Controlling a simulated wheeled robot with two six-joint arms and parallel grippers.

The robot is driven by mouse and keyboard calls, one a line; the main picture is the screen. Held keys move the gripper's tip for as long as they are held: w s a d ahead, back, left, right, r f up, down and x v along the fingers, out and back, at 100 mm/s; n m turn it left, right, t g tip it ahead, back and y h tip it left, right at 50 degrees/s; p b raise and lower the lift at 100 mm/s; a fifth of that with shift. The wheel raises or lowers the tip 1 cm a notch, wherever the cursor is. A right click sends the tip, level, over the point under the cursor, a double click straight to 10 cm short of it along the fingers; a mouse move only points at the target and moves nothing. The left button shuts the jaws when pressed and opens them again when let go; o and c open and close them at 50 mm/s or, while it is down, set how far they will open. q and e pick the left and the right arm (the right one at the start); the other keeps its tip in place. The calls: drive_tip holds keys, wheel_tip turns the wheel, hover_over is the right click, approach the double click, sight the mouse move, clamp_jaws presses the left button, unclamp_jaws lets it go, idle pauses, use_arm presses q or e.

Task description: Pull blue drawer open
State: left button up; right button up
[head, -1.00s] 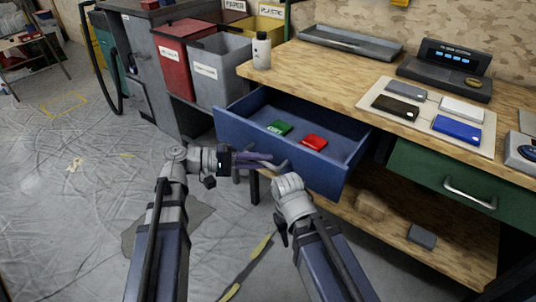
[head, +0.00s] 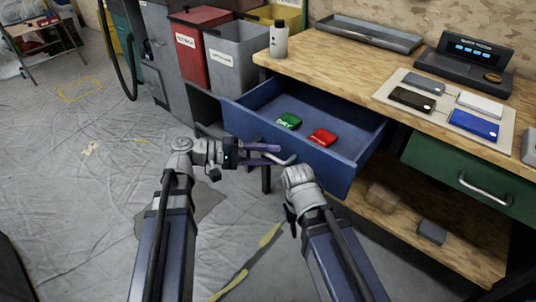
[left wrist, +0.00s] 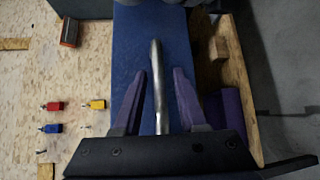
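The blue drawer (head: 335,172) stands pulled out from under the wooden workbench, its inside showing. A green block (head: 289,121) and a red block (head: 322,137) lie in it. Its metal bar handle (head: 284,161) is on the front face. My left gripper (head: 270,153) is at the handle with its purple fingers spread. In the left wrist view the handle (left wrist: 157,85) lies between the two fingers, with a gap on each side, before the blue front (left wrist: 128,45). My right gripper (head: 291,218) hangs low in front of the drawer; its fingers are mostly hidden by its wrist.
A closed green drawer (head: 470,178) is at the right. The bench top (head: 345,75) carries a white bottle (head: 279,40), a tray and a mat with several cards. A lower shelf (head: 405,232) is under the drawers. Red and grey bins stand behind left. The floor at left is open.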

use_arm(q)
drive_tip(key=shift+o, duration=0.3)
drive_tip(key=s+a+r+p, duration=0.1)
drive_tip(key=a, duration=0.6)
drive_tip(key=shift+a, duration=0.35)
wheel_tip(320, 180, down, 8)
drive_tip(key=s+d+g+y, duration=0.1)
drive_tip(key=d+y, duration=0.1)
drive_tip(key=y, duration=0.2)
drive_tip(key=s+a+f+m+y, duration=0.3)
drive_tip(key=a+f+y, duration=0.4)
drive_tip(key=f+y, duration=0.45)
drive_tip(key=s+d+m+g+y, duration=0.15)
drive_tip(key=s+d+m, duration=0.3)
drive_tip(key=d, duration=0.55)
wheel_tip(320, 180, up, 37)
drive_tip(key=s+p, duration=0.1)
drive_tip(key=p, duration=3.5)
drive_tip(key=shift+d+f, duration=0.15)
drive_tip(key=shift+d, duration=0.2)
